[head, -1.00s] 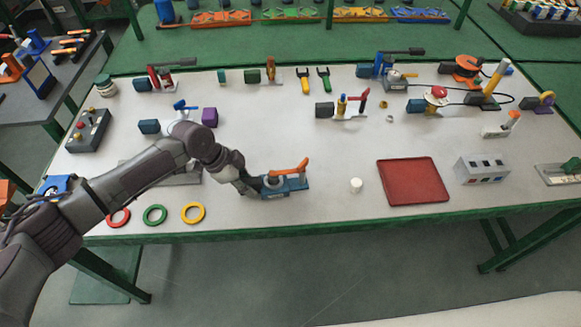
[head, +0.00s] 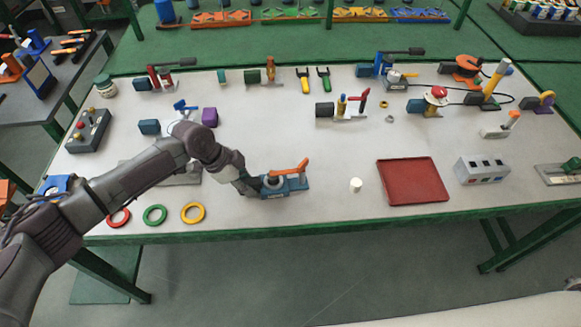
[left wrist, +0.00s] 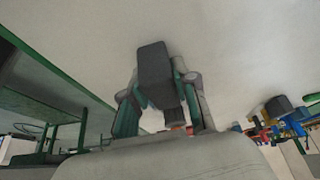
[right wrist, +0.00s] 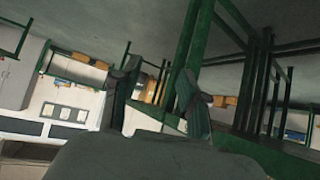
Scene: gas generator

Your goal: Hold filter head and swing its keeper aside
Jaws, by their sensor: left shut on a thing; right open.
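A blue fixture (head: 297,184) sits near the front edge of the table in the head view. An orange lever (head: 290,167), which looks like the keeper, lies across its top, tilted up to the right. My left gripper (head: 262,185) is at the fixture's left end, beside a small grey round part. In the left wrist view my left gripper (left wrist: 160,100) is shut on a dark grey block (left wrist: 154,68), which seems to be the filter head. The fingers hide its sides. My right gripper (right wrist: 160,98) is open and empty in the right wrist view, away from the fixture.
A white cylinder (head: 356,185) and a red tray (head: 413,181) stand right of the fixture. Red, green (head: 155,215) and yellow (head: 193,212) rings lie left of it near the front edge. Bare table surrounds the fixture's right side.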

